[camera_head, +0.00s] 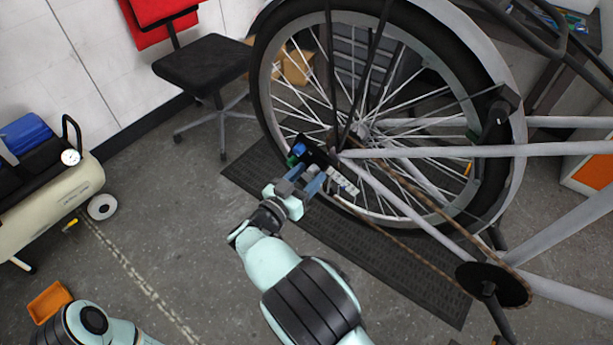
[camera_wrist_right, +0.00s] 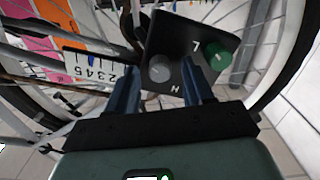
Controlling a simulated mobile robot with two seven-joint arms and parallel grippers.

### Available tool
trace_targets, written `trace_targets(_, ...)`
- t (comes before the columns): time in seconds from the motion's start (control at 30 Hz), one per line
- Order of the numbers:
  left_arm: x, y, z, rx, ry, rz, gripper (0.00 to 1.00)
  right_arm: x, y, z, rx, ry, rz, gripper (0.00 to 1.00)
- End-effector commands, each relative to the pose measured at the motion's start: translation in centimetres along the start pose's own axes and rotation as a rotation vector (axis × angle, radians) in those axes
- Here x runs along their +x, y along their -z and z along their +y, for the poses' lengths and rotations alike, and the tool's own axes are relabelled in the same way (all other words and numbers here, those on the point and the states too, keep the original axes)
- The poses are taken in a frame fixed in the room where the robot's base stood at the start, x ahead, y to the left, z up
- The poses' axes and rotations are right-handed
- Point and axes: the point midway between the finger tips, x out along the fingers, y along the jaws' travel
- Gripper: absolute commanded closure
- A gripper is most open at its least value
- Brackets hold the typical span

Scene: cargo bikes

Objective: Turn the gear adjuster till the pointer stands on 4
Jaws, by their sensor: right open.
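A black box (camera_head: 318,153) with knobs is mounted beside the bike's rear wheel hub. In the right wrist view the box (camera_wrist_right: 183,35) carries a grey round knob (camera_wrist_right: 160,68) and a green knob (camera_wrist_right: 216,55), with letters by them. A white number scale (camera_wrist_right: 92,73) reading 2 3 4 5 stands left of the box; it also shows in the head view (camera_head: 343,180). I cannot make out which number the pointer is on. My right gripper (camera_wrist_right: 161,88) is open, its fingers either side of the grey knob; contact is unclear. My left gripper is out of view.
The rear wheel (camera_head: 400,195), chain (camera_head: 395,235) and frame tubes are close to the right gripper. A dark mat (camera_head: 420,285) lies below.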

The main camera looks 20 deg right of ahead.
Motion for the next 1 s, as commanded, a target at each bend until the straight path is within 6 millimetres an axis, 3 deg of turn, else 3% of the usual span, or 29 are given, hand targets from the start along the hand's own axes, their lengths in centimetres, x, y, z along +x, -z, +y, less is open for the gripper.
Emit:
trace_targets(0.03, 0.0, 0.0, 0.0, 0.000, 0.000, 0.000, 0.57, 0.0, 0.0, 0.0, 0.000, 0.000, 0.000, 0.48)
trace_targets(0.2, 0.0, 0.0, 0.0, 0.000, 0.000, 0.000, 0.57, 0.0, 0.0, 0.0, 0.000, 0.000, 0.000, 1.00)
trace_targets(0.63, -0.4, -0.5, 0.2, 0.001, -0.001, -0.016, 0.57, 0.0, 0.0, 0.1, 0.067, -0.002, -0.001, 1.00)
trace_targets(1.0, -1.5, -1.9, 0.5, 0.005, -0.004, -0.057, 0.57, -0.1, 0.0, 0.1, 0.356, -0.002, -0.003, 1.00)
